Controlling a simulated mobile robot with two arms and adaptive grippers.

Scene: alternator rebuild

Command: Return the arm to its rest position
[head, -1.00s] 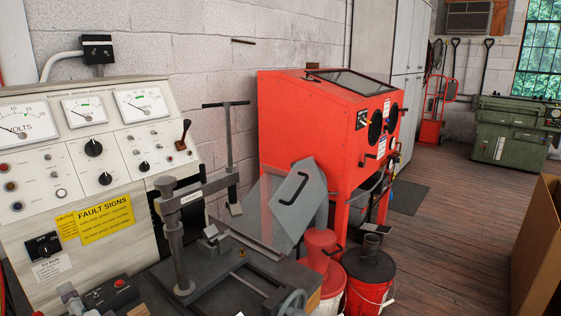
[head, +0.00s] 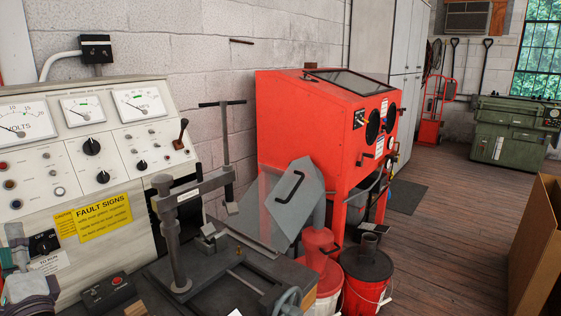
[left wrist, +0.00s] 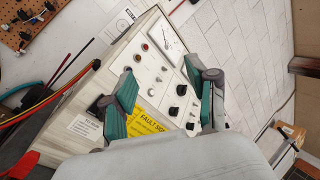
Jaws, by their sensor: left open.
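My left gripper (head: 20,258) shows at the lower left edge of the head view, in front of the test bench panel, and part of it is cut off. In the left wrist view the gripper (left wrist: 166,92) has its two teal-padded fingers spread wide, with nothing between them. The bench panel (left wrist: 150,65) with its dials and knobs lies behind the fingers. My right gripper is not in either view.
The grey test panel (head: 110,150) with a yellow fault sign stands at the left. A press frame (head: 172,230) and small switch box (head: 108,290) are on the bench. A red blast cabinet (head: 310,120) and buckets stand beyond. Open floor (head: 450,220) lies right.

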